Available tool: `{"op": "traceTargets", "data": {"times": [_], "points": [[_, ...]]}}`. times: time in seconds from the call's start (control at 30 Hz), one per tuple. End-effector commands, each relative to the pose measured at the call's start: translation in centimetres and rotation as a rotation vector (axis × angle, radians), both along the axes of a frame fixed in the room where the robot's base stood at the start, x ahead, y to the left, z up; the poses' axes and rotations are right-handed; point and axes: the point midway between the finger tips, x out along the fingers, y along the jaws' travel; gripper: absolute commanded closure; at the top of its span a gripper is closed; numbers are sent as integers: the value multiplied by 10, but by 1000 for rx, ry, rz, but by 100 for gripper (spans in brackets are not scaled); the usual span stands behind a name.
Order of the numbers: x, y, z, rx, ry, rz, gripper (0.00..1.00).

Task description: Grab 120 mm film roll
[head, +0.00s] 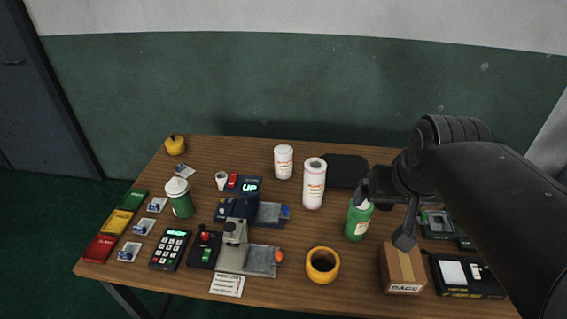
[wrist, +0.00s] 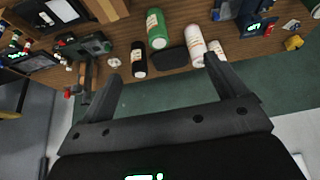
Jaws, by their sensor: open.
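Two white cylinders with red print stand at the back middle of the wooden table: a taller roll (head: 313,185) and a shorter one (head: 283,163). Their labels are too small to read, so I cannot tell which, if either, is the 120 mm film roll. Both also show in the wrist view, the nearer roll (wrist: 197,46) and the other beside it (wrist: 218,50). My gripper (head: 384,218) is open and empty, above the right part of the table, to the right of both rolls. In the wrist view its fingers (wrist: 163,67) are spread apart.
A green bottle (head: 358,220) stands near my gripper, partly behind it. A cardboard box marked BAGS (head: 402,273) is below it. A yellow ring-shaped pot (head: 322,265), a card terminal (head: 169,250) and small devices crowd the front and left. A black pad (head: 345,170) lies at the back.

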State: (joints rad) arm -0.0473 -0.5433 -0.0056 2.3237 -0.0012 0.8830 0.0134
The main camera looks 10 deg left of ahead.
Motion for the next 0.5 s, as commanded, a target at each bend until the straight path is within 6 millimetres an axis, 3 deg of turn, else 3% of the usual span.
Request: {"op": "traceTargets", "data": {"times": [0.23,0.5], "points": [[86,22,15,5,20,33,10],[180,54,9,6,36,67,10]]}}
